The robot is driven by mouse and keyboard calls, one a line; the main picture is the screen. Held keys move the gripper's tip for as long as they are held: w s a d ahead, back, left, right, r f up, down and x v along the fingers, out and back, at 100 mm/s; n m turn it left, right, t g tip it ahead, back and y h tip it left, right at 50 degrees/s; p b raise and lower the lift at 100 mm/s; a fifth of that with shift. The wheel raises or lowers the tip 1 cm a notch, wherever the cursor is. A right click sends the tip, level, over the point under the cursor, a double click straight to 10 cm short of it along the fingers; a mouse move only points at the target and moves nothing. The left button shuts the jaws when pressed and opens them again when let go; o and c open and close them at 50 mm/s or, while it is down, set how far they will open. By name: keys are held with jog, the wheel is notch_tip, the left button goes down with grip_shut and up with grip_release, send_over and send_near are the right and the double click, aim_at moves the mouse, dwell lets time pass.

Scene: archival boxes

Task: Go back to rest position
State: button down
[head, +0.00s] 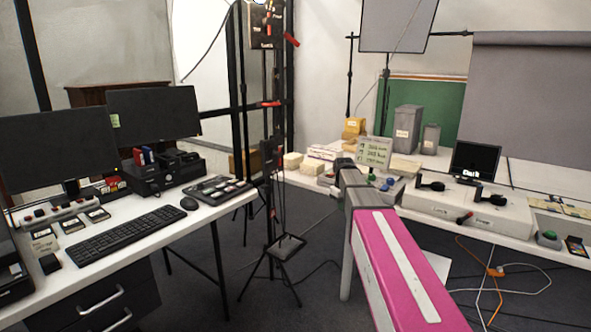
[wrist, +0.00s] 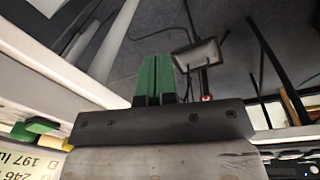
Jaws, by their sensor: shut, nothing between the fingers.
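My gripper (wrist: 155,78) shows in the wrist view with its two green fingers together and nothing between them. It points over the dark floor, beside a white table edge. In the head view my pink and grey arm reaches forward from the lower right, and its far end is near the front of the right table; the fingers cannot be made out there. Grey archival boxes, one taller (head: 407,128) and one smaller (head: 431,139), stand at the back of the right table (head: 470,222).
A black stand (head: 284,248) rises from the floor between the tables.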

jog(key=s+f+m, duration=0.3)
jog(key=s+f, duration=0.6)
jog(key=s, duration=0.4)
jog(key=s+f+m+g, duration=0.1)
jog(key=s+f+m, duration=0.2)
jog(key=s+f, duration=0.7)
jog(key=s, duration=0.3)
jog(key=shift+s+a+m+y, duration=0.15)
jog(key=shift+s+m+y, duration=0.15)
jog(key=shift+s+m, duration=0.1)
jog(key=shift+f, duration=0.1)
